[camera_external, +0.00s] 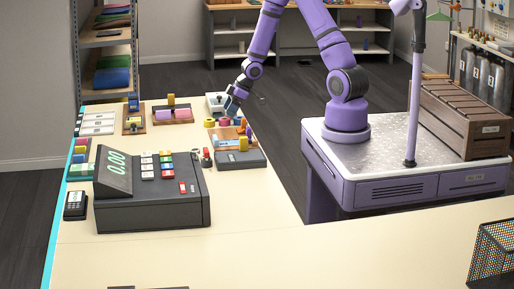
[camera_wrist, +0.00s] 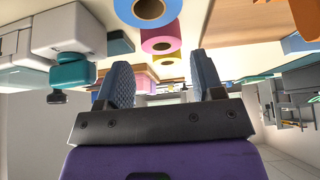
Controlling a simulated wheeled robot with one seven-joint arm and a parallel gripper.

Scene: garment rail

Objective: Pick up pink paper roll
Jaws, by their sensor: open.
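The pink paper roll (camera_wrist: 172,34) shows in the wrist view between a blue roll (camera_wrist: 172,8) and a yellow roll (camera_wrist: 168,60). It appears just beyond my open fingers, with a dark round core hole facing the camera. In the external view the small pink roll (camera_external: 223,122) lies in a row on the counter, with the yellow roll (camera_external: 209,122) to its left. My gripper (camera_external: 230,108) is just above and behind this row. In the wrist view my gripper (camera_wrist: 162,80) has its two fingers apart with nothing held between them; contact with the roll cannot be seen.
A cash register (camera_external: 150,188) stands nearer the front. A wooden stand with pink blocks (camera_external: 172,115) is to the left.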

